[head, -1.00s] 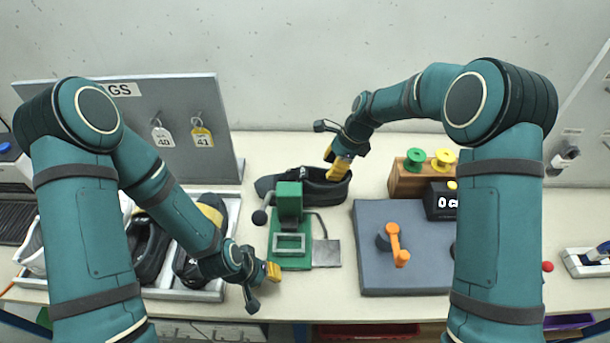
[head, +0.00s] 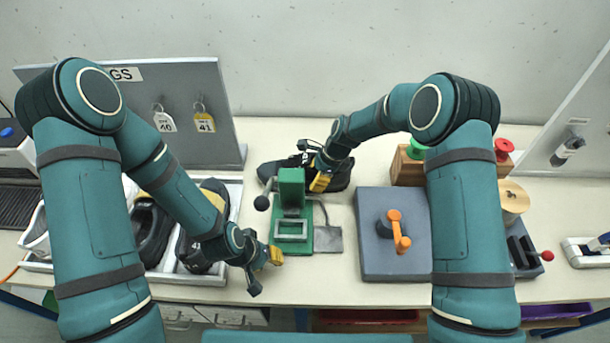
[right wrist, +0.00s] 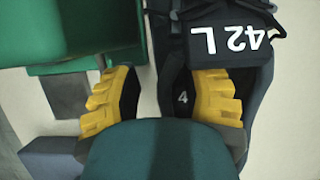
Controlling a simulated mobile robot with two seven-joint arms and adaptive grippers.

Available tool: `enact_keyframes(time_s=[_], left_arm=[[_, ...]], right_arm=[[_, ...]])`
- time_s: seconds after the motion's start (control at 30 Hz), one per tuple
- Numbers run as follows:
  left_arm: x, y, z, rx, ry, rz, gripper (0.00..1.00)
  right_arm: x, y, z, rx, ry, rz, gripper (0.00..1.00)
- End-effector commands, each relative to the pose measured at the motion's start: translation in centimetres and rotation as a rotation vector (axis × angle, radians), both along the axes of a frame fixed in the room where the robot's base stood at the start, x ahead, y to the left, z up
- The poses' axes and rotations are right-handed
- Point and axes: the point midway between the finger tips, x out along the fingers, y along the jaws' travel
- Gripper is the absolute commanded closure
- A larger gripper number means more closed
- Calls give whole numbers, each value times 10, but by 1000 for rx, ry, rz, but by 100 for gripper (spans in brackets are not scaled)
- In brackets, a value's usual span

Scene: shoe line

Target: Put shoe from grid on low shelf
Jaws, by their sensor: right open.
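A black shoe (head: 338,180) lies on the table behind the green press (head: 291,190). In the right wrist view the shoe (right wrist: 262,95) has a dark flap marked "42 L". My right gripper (head: 321,181) is at the shoe; the right wrist view shows the gripper (right wrist: 163,101) open, one yellow finger over the shoe and the other beside it. I cannot tell whether the fingers touch it. My left gripper (head: 274,256) is in front of the press, apart from the shoe; its jaw gap is unclear. A divided white tray (head: 190,279) on the left holds several shoes. No low shelf is clearly identifiable.
A grey board (head: 372,268) with an orange handle (head: 397,232) stands right of the press. A wooden block (head: 405,170) with spools stands behind it. A grey panel (head: 120,100) with tags 40 and 41 stands at the back left.

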Motion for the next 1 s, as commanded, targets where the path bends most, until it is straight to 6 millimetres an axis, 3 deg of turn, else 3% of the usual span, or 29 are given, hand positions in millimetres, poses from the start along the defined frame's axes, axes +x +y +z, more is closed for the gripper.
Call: enact_keyframes(time_s=[0.17, 0.43, 0.47, 0.57, 0.6, 1.0], left_arm=[[0, 0, 1, 0, 0, 0, 66], [0, 0, 1, 0, 0, 0, 66], [0, 0, 1, 0, 0, 0, 66], [0, 0, 1, 0, 0, 0, 66], [0, 0, 1, 0, 0, 0, 66], [0, 0, 1, 0, 0, 0, 66]], right_arm=[[0, 8, -18, 1, 1, -2, 57], [0, 8, -20, 1, 0, -1, 57], [0, 8, -20, 1, 0, -1, 62], [0, 8, -19, 1, 0, -1, 97], [0, 8, -19, 1, 0, -1, 100], [0, 9, -19, 1, -2, -1, 100]])
